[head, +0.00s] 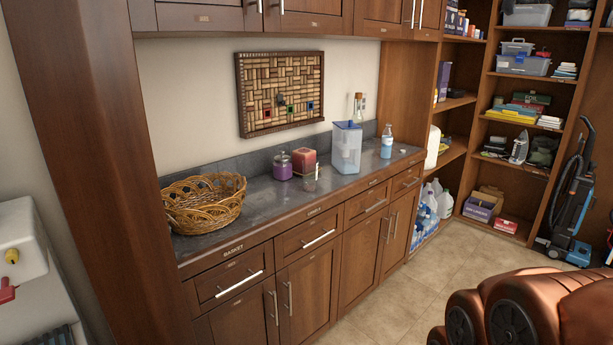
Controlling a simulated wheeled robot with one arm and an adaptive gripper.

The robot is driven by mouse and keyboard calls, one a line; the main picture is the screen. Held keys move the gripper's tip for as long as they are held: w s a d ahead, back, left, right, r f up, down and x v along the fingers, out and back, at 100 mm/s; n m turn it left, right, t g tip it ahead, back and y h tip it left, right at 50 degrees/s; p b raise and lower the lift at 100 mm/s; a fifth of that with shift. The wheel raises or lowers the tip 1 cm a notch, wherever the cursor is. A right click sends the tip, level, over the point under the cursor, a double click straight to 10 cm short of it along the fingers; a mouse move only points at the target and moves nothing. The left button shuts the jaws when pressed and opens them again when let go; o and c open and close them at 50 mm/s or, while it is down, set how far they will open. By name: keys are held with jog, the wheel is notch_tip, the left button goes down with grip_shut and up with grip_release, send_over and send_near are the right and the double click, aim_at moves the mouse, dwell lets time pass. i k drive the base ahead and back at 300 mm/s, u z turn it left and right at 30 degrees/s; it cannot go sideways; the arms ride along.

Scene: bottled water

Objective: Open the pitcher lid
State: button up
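The pitcher (346,152) is a clear, bluish, boxy container with a blue-edged top. It stands upright on the dark counter, right of the candles. Its lid (348,126) sits on top and looks closed, though it is small in this view. My gripper is not in view, so its opening and its place relative to the pitcher cannot be seen.
On the dark counter (262,209) stand a wicker basket (205,203), a purple jar (282,167), a red candle (304,161), a small glass (310,184) and a water bottle (387,142). A vacuum cleaner (572,205) stands by the shelves. Tiled floor (420,285) lies before the cabinets.

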aim_at(344, 125)
jog(key=u, duration=0.15)
jog(key=i, duration=1.9)
jog(key=u, duration=0.2)
